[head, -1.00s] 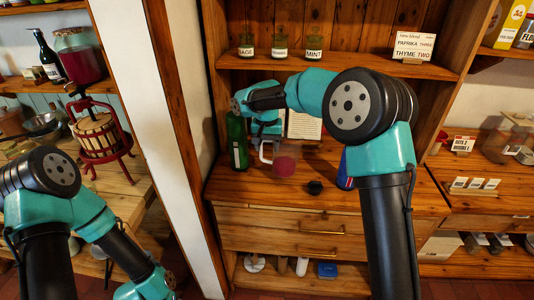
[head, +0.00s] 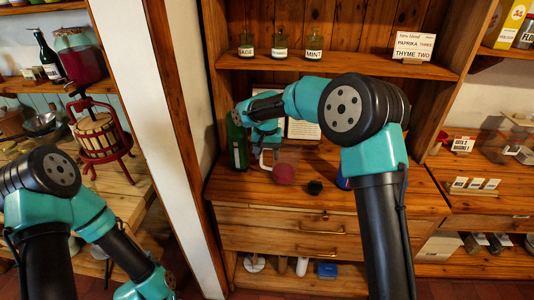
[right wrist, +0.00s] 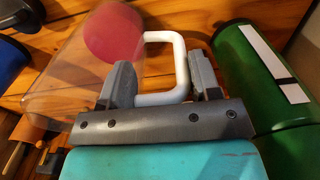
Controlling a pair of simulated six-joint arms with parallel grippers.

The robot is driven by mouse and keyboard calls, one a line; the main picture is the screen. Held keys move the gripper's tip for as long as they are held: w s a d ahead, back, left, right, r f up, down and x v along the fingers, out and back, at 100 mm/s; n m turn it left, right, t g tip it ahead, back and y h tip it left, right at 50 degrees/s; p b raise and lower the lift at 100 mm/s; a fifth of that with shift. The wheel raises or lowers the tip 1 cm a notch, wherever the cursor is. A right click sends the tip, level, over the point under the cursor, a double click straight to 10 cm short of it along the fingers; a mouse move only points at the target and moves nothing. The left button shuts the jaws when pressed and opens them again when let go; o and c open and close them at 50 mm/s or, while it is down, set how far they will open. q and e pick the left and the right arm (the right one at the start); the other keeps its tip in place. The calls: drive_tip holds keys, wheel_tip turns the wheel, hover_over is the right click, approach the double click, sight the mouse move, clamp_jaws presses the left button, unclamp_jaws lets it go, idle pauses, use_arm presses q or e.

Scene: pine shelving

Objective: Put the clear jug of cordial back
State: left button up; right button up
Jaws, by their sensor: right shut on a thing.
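The clear jug (head: 286,172) with pink-red cordial in its bottom is over the wooden counter, right of a green bottle (head: 237,145). I cannot tell whether its base touches the counter. My right gripper (right wrist: 163,82) is shut on the jug's white handle (right wrist: 178,62). In the right wrist view the clear body (right wrist: 62,70) is to the left of the fingers and the green bottle (right wrist: 268,75) is close on their right.
A dark round knob-like object (head: 315,187) and a partly hidden blue item (head: 343,180) are on the counter (head: 400,197) to the right. Label cards stand behind the arm. Small jars (head: 280,46) line the shelf above. A white post (head: 150,100) borders the left side.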

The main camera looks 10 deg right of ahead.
drive_tip(key=shift+f, duration=0.15)
drive_tip(key=o, duration=1.4)
wheel_tip(320, 180, up, 12)
drive_tip(key=shift+r, duration=0.15)
